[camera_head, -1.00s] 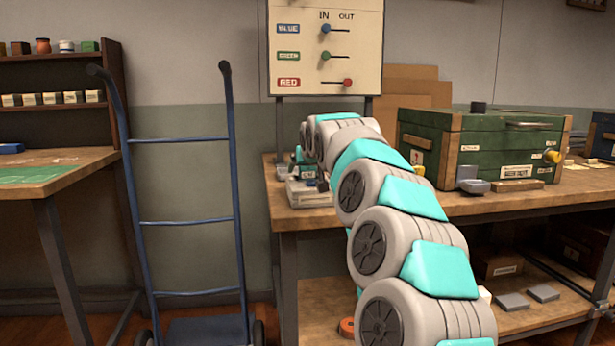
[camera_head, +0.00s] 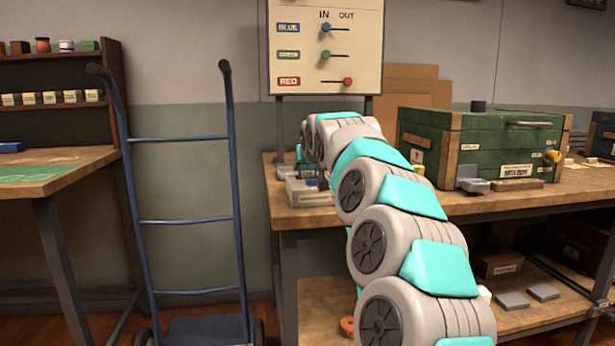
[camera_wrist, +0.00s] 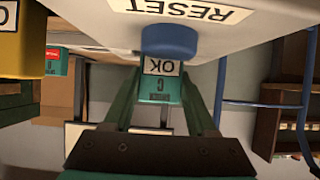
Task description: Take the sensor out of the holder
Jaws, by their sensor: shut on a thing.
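In the wrist view, my gripper (camera_wrist: 162,88) has its two green fingers on either side of a small teal block with an "OK" label (camera_wrist: 160,82), which looks like the sensor. The fingers are shut on it. A pale body with an upside-down "RESET" label (camera_wrist: 185,10) and a blue button (camera_wrist: 168,40) fills the top of that view, close to the block. In the head view, a light grey device (camera_head: 310,194), perhaps the holder, sits at the workbench's left end. My arm hides most of the gripper there, and I cannot tell whether block and holder touch.
The workbench (camera_head: 520,200) carries a green chest (camera_head: 480,145) to the right of my arm. A switch panel (camera_head: 325,45) stands behind it. A blue hand truck (camera_head: 185,222) stands to the left. In the wrist view, a yellow object (camera_wrist: 22,50) is at the left edge.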

